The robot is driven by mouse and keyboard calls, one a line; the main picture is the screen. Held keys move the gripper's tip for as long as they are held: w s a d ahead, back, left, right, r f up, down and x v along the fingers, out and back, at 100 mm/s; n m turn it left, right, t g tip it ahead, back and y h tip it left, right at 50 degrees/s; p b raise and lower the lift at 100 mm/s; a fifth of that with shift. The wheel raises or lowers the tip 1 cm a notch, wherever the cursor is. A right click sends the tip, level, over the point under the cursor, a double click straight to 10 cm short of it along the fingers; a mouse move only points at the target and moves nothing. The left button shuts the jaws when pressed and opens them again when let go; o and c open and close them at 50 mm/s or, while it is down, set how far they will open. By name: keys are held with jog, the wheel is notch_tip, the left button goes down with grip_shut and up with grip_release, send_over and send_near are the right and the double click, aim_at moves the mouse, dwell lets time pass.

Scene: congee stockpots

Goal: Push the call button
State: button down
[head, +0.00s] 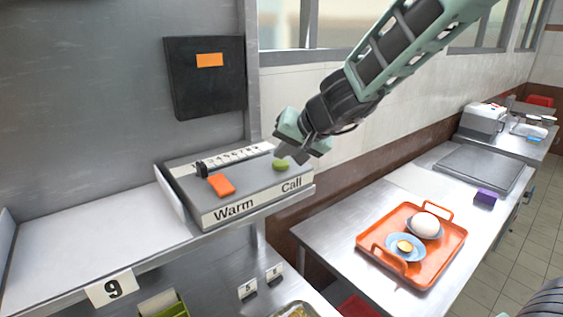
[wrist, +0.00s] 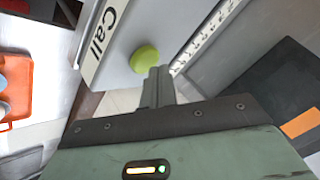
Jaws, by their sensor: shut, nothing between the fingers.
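The call button is a green round knob (head: 281,164) on the right part of a grey control box (head: 232,183), above the word "Call" on the box's front. My gripper (head: 292,156) is just above and beside the green button in the head view, with its fingers pointing down toward the box. In the wrist view the green button (wrist: 144,58) lies just beyond the tips of my shut, empty fingers (wrist: 156,72). I cannot tell whether the fingertips touch it.
An orange switch (head: 221,185) marked "Warm" and a black slider (head: 201,169) with a scale are on the same box. A black panel (head: 204,77) hangs on the wall behind. An orange tray (head: 440,252) with dishes stands on the counter at right.

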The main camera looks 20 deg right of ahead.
aim_at(284, 164)
jog(key=shift+f, duration=0.2)
jog(key=shift+f+b, duration=0.3)
jog(key=shift+b, duration=0.35)
jog(key=shift+r+p, duration=0.35)
jog(key=shift+r, duration=0.1)
notch_tip(284, 164, up, 6)
jog(key=p, duration=0.5)
dwell(0.6)
